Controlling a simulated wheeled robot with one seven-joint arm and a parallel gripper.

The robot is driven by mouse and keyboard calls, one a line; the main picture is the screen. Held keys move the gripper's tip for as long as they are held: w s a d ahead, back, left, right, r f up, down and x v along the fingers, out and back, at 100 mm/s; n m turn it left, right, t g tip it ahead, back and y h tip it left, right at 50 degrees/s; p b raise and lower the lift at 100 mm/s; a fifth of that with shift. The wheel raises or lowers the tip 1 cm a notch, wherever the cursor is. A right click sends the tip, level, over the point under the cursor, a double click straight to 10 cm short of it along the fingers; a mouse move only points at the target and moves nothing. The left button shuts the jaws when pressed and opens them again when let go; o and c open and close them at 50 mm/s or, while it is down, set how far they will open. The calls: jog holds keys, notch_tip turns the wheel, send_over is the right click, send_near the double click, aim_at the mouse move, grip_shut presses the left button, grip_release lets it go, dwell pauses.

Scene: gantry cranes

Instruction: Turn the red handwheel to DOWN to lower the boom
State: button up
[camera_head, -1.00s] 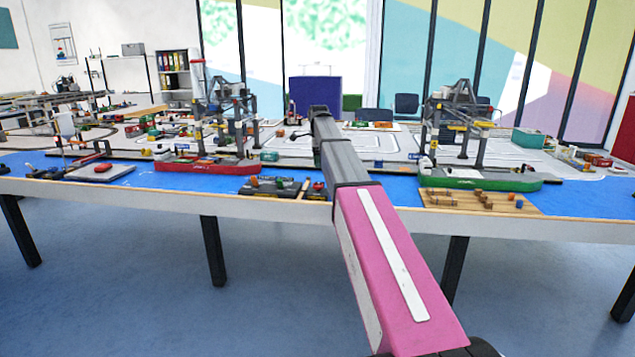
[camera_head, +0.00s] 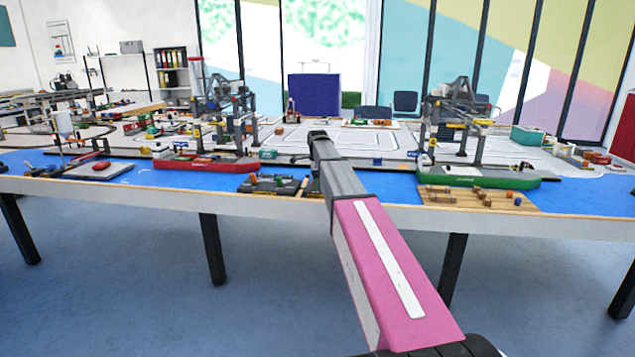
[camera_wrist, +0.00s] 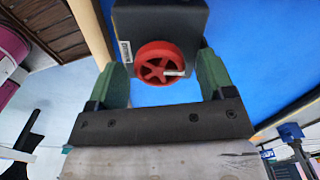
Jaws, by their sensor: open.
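The red handwheel (camera_wrist: 157,63) is a spoked wheel on a dark box (camera_wrist: 190,18) in the wrist view. A pale bar lies across its right side, and a small white label is on the box to its left. My gripper (camera_wrist: 163,68) is open, with one green finger on each side of the wheel. Gaps show between both fingers and the rim, and I see no contact. In the head view my arm covers the wheel.
A dark panel with small knobs (camera_head: 270,185) lies at the table's front edge, left of my arm. A wooden board with small blocks (camera_head: 450,197) lies to the right. Green (camera_head: 480,177) and red (camera_head: 205,164) ships stand behind on the blue surface.

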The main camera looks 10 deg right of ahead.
jog(key=c, duration=0.9)
jog(key=shift+c, duration=0.2)
